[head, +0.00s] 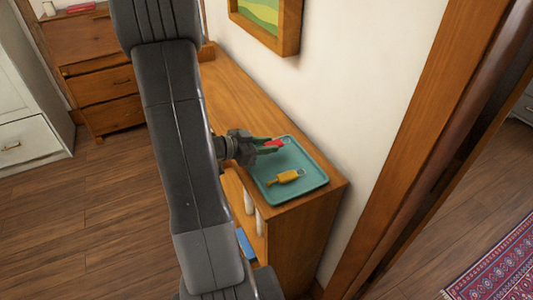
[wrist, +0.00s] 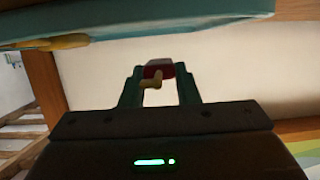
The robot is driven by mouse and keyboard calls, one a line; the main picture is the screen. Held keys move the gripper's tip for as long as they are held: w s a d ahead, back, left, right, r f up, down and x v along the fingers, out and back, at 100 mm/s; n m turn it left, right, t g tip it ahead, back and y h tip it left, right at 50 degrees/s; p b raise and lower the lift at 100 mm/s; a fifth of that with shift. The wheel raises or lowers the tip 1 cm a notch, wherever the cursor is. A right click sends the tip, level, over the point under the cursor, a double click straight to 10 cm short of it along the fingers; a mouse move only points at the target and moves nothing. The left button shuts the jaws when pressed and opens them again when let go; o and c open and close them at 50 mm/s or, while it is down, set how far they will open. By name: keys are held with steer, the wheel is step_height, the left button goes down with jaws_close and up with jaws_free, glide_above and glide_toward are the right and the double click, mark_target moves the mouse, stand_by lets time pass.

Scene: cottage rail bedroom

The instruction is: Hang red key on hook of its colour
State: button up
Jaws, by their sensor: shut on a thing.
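The red key (head: 275,143) is held between the fingertips of my gripper (head: 268,146), over the far left part of the teal tray (head: 311,182). In the wrist view my gripper (wrist: 158,92) has the red key (wrist: 157,68) between its fingers. A small tan, bent piece shows in front of the red part; I cannot tell whether it belongs to the key. A yellow key (head: 287,177) lies on the tray, nearer the front. I cannot see any coloured hook in either view.
The tray sits at the end of a long wooden cabinet (head: 249,97) against a white wall. A blue thing (head: 245,243) is low in the cabinet. A framed picture (head: 287,30) hangs above, and a wooden door frame (head: 410,150) stands right. Open floor lies left.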

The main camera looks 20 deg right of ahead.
mark_target(266, 159)
steer(key=shift+f+p, duration=0.3)
steer(key=shift+f, duration=1.4)
steer(key=shift+f, duration=0.1)
steer(key=shift+f, duration=0.15)
steer(key=o, duration=0.9)
steer(key=shift+o, duration=0.2)
steer(key=shift+b, duration=0.3)
steer(key=r+b+v, duration=0.1)
steer(key=v, duration=1.3)
steer(key=shift+d+b, duration=0.15)
steer(key=shift+b, duration=0.15)
steer(key=shift+d+f, duration=0.1)
